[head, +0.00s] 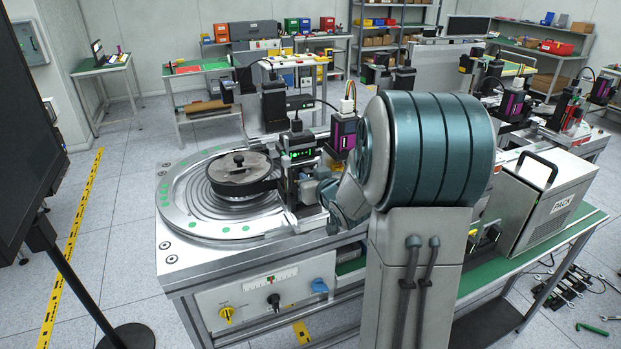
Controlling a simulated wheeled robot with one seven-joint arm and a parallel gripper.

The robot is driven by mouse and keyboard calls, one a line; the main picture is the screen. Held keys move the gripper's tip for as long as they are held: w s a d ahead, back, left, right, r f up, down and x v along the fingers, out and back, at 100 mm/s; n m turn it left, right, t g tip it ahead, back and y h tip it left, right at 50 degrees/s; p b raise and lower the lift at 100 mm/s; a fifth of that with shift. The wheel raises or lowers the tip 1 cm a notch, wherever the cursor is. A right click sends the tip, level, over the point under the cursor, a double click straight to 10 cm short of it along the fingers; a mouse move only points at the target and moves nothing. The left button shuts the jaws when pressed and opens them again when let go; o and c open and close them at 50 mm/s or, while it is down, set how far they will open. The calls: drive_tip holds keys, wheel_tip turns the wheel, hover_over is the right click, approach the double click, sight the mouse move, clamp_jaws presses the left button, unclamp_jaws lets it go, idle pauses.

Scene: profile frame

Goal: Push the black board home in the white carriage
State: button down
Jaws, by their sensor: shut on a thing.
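My arm reaches over the bench from the right, and its wrist end comes down at the dark upright unit (300,150) with green lights beside the round turntable. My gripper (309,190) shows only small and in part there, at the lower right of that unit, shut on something. The thing between its jaws is too small and too much covered to make out. I cannot tell the black board or the white carriage apart from the dark and pale parts around the gripper. How the board sits in the carriage is not visible.
A round metal turntable (215,222) with green dots and a black-lidded disc (240,170) lies left of the gripper. A metal PACK box (542,203) stands on the green bench at right. A dark screen (25,110) stands at far left.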

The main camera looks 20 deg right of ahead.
drive_tip(key=shift+f+b, duration=0.55)
drive_tip(key=shift+f, duration=0.05)
drive_tip(key=c, duration=1.3)
unclamp_jaws()
drive_tip(key=shift+o, duration=0.2)
drive_tip(key=shift+s, duration=0.1)
drive_tip(key=v, duration=1.3)
drive_tip(key=shift+s+r, duration=0.2)
drive_tip(key=shift+s, duration=0.15)
